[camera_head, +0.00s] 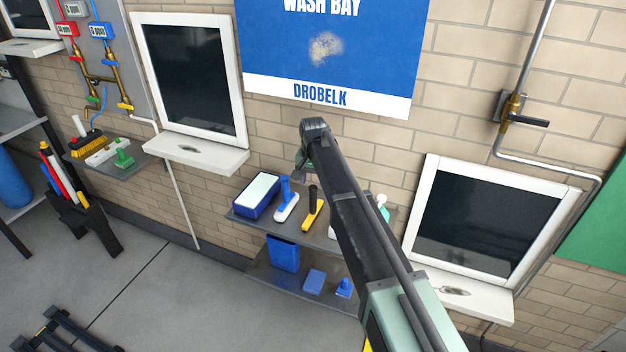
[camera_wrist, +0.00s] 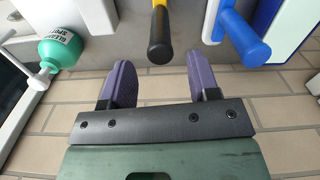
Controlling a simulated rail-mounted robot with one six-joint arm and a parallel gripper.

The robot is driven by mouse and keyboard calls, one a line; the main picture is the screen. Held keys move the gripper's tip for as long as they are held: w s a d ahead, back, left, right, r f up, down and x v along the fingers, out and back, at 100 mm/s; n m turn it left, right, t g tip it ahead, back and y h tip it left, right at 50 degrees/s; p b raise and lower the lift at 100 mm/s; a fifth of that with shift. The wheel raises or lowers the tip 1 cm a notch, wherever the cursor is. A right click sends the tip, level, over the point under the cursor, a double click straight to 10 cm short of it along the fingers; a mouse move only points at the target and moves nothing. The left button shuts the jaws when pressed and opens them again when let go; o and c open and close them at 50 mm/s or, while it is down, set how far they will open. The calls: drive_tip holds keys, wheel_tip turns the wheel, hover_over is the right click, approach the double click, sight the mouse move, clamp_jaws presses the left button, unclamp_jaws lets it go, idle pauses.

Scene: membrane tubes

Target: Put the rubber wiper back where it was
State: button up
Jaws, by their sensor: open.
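A yellow tool with a black upright handle (camera_head: 312,215) stands on the upper grey shelf below the sign; it may be the rubber wiper, but its underside is not clear. Its black handle end (camera_wrist: 160,50) shows in the wrist view, ahead of my gripper and roughly centred between the fingers. My gripper (camera_wrist: 161,80) is open and empty, with two purple fingers apart. Beside that tool is a white tool with a blue handle (camera_head: 287,205). In the head view my fingers cannot be made out; my arm covers part of the shelf.
A blue box with a white top (camera_head: 256,196) stands at the shelf's left. A green and white bottle (camera_wrist: 62,50) stands on the other side. The lower shelf (camera_head: 265,272) holds blue items. A left shelf holds a yellow brush (camera_head: 87,146) and a green-handled tool (camera_head: 123,155). Windows flank the shelves.

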wheel_tip(320, 180, up, 6)
drive_tip(key=p, duration=0.4)
drive_tip(key=shift+r, duration=0.2)
drive_tip(key=shift+f, duration=0.1)
drive_tip(key=s+d+n, duration=0.1)
drive_tip(key=s+d, duration=1)
drive_tip(key=s, duration=0.5)
drive_tip(key=s+d+n, duration=0.1)
drive_tip(key=s+d, duration=1)
drive_tip(key=s, duration=0.5)
drive_tip(key=shift+s+d, duration=0.35)
drive_tip(key=shift+s, duration=0.05)
